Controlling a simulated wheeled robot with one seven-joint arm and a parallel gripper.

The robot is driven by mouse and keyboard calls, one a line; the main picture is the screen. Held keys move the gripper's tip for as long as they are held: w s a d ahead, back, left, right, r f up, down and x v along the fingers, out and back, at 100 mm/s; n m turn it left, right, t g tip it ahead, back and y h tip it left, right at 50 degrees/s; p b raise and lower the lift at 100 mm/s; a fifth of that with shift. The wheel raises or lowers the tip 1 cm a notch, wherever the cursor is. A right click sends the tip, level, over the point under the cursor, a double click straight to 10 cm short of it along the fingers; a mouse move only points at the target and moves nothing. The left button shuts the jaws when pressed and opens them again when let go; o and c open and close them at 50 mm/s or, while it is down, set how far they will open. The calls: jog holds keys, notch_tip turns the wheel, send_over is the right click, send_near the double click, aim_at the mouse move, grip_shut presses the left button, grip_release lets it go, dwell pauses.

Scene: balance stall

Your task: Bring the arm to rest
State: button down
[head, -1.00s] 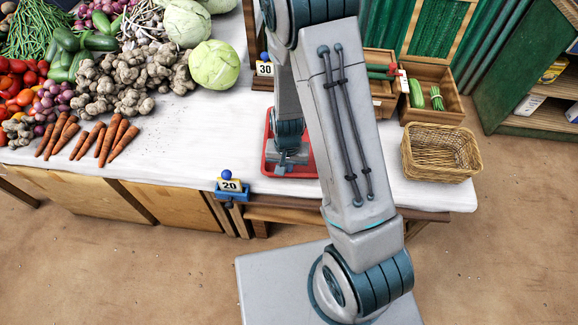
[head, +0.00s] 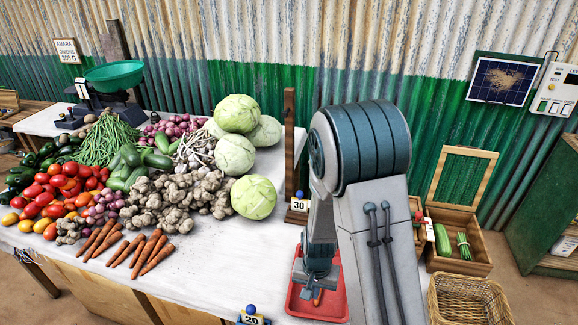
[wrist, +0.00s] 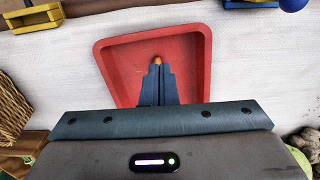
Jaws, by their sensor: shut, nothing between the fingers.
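My gripper (head: 314,286) points down over a red tray (head: 337,305) on the white-covered stall table, partly behind my own arm in the head view. In the wrist view my gripper (wrist: 157,72) has its two fingers together over the red tray (wrist: 118,60). An orange tip, probably a carrot (wrist: 157,60), shows just past the fingertips, and the rest of it is hidden by the fingers. The fingers hold nothing. My arm is bent, with its elbow high above the table at the right of the tray.
Vegetables crowd the table on the left, with cabbages (head: 253,197) and carrots (head: 153,250) nearest the tray. A "30" card (head: 299,204) stands behind it. A wooden crate (head: 470,265) and a wicker basket (head: 468,303) lie to the right. A balance with a green bowl (head: 114,75) stands far left.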

notch_tip(320, 180, up, 16)
jog(key=s+d+r+n+t, duration=0.1)
jog(key=s+d+n+t, duration=0.1)
jog(key=s, duration=0.1)
jog(key=s+d+r+n+t, duration=0.1)
jog(key=s+d+r, duration=0.1)
jog(key=s+r, duration=0.7)
jog(key=shift+s+d+r+n+t, duration=0.25)
jog(key=shift+d+r+n+t, duration=0.1)
jog(key=shift+r, duration=0.35)
